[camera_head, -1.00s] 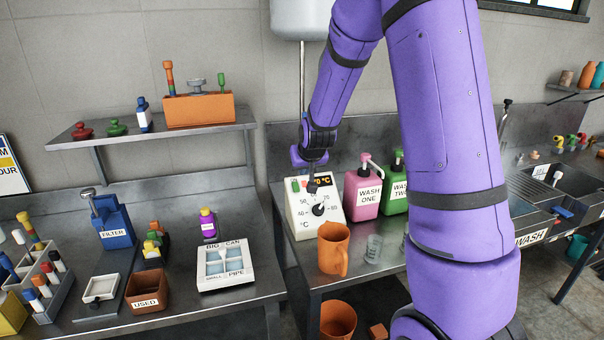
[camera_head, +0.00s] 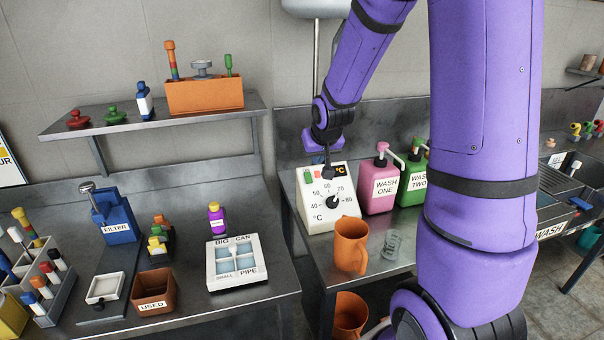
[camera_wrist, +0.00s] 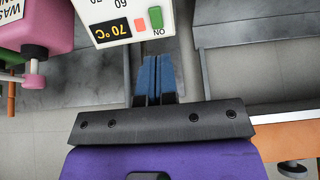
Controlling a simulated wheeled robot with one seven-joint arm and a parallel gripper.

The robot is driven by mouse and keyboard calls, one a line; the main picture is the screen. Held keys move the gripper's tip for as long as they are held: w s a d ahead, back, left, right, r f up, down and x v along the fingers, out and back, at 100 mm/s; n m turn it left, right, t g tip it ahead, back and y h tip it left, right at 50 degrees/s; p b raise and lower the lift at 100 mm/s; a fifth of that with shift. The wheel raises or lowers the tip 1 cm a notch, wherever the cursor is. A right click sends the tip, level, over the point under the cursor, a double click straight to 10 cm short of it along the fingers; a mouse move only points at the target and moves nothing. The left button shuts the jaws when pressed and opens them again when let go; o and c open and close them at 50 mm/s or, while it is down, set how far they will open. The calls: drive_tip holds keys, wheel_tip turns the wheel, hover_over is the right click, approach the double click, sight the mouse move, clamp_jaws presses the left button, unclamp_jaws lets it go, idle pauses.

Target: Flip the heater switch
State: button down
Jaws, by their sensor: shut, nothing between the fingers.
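The heater box (camera_head: 318,213) is a white unit with a black dial, a temperature scale and a dark display, standing upright on the right bench. In the wrist view the box (camera_wrist: 104,32) appears upside down, its display reading 70 °C. Beside the display are a red piece (camera_wrist: 140,24) and a green piece (camera_wrist: 155,17), with "ON" printed near the green one. My gripper (camera_head: 328,175) is at the top of the panel, near the display. In the wrist view its blue fingers (camera_wrist: 157,70) are shut and empty, apart from the red and green pieces in the picture.
The pink WASH ONE bottle (camera_head: 379,188) and green WASH TWO bottle (camera_head: 413,184) stand right of the heater. An orange jug (camera_head: 350,246) and a glass (camera_head: 393,245) stand in front. The left bench holds a divided white tray (camera_head: 236,285) and a blue filter unit (camera_head: 116,220).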

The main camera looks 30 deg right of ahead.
sight(307, 183)
drive_tip(key=shift+f, duration=0.1)
idle(0.3)
drive_tip(key=x, duration=1.3)
drive_tip(key=shift+w+f, duration=0.2)
drive_tip(key=shift+f, duration=0.15)
